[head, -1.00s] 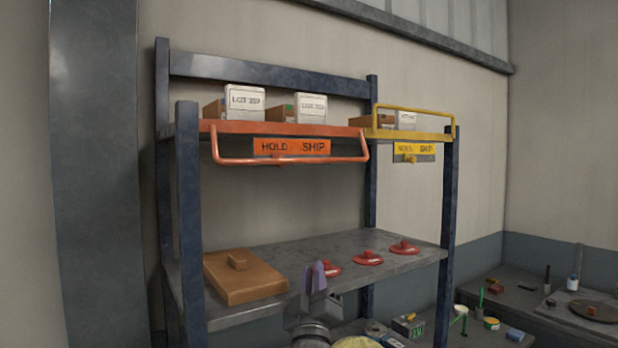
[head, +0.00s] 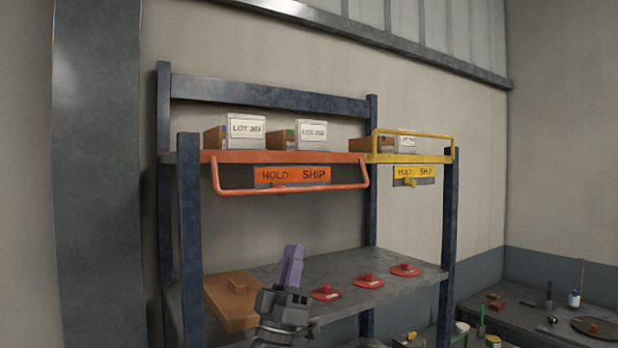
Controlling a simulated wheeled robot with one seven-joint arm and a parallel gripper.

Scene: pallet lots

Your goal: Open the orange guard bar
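The orange guard bar (head: 290,190) hangs down in front of the left half of the upper shelf, below its orange front edge (head: 285,157). Behind it is an orange sign (head: 292,175) reading HOLD and SHIP, with a small orange knob (head: 279,187) under HOLD. My gripper (head: 291,252) has purple fingers pointing up. It is below the bar, in front of the lower shelf, and apart from the bar. The fingers overlap in this view, so their gap cannot be judged. I see nothing held between them.
A yellow guard bar (head: 413,134) stands raised at the right of the upper shelf, above its yellow sign (head: 414,172). Labelled lot boxes (head: 245,132) stand on the upper shelf. The lower shelf (head: 345,305) holds a brown lidded board (head: 232,304) and red discs (head: 405,270). Blue posts (head: 190,230) flank it.

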